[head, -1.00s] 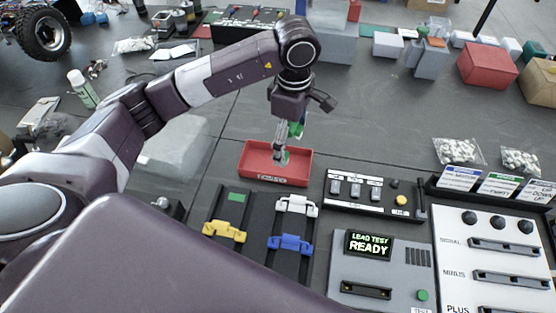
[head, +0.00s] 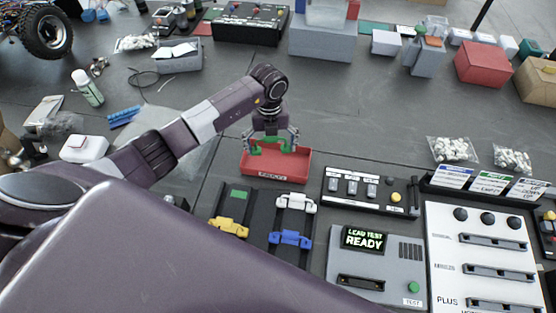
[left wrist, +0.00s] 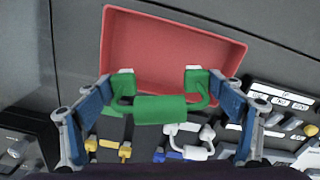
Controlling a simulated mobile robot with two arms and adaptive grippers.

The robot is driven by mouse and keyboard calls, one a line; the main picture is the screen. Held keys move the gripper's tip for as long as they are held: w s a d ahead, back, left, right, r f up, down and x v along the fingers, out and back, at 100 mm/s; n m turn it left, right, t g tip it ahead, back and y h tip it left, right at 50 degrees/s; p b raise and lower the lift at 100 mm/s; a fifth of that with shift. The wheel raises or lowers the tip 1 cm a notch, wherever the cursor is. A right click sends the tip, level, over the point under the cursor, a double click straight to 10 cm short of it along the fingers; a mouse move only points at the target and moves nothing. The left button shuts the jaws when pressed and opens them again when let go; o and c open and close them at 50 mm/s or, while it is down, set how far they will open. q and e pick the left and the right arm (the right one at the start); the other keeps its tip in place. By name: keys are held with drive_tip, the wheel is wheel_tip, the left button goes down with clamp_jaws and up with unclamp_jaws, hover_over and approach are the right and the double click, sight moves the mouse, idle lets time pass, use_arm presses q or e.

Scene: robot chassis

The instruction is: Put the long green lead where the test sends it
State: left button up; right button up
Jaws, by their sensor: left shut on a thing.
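My left gripper (head: 270,143) is shut on the green lead (head: 271,148), holding it by its two ends just above the red tray (head: 289,174). In the left wrist view the lead (left wrist: 160,109) spans between the blue fingers, its thick green middle hanging between two end plugs. The tray (left wrist: 175,20) looks empty there. The grey lead tester (head: 376,254) shows "LEAD TEST READY"; its slot (head: 362,283) looks empty, and a green button sits beside it. A white panel (head: 450,285) at right has several slots; SIGNAL, MINUS and PLUS are readable. My right gripper is out of view.
Black racks in front of the tray hold a yellow lead (head: 229,227), a white lead (head: 296,201) and a blue lead (head: 290,238). A black switch box (head: 356,201) stands right of the tray.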

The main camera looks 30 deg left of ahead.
sight(272, 165)
use_arm(q)
drive_tip(key=shift+f+b, duration=0.4)
drive_tip(key=shift+f, duration=0.15)
wheel_tip(272, 165, down, 5)
drive_tip(key=b, duration=0.4)
drive_tip(key=o, duration=1)
drive_tip(key=shift+o, duration=0.2)
drive_tip(key=shift+r, duration=0.15)
wheel_tip(272, 165, up, 12)
drive_tip(key=shift+f, duration=0.1)
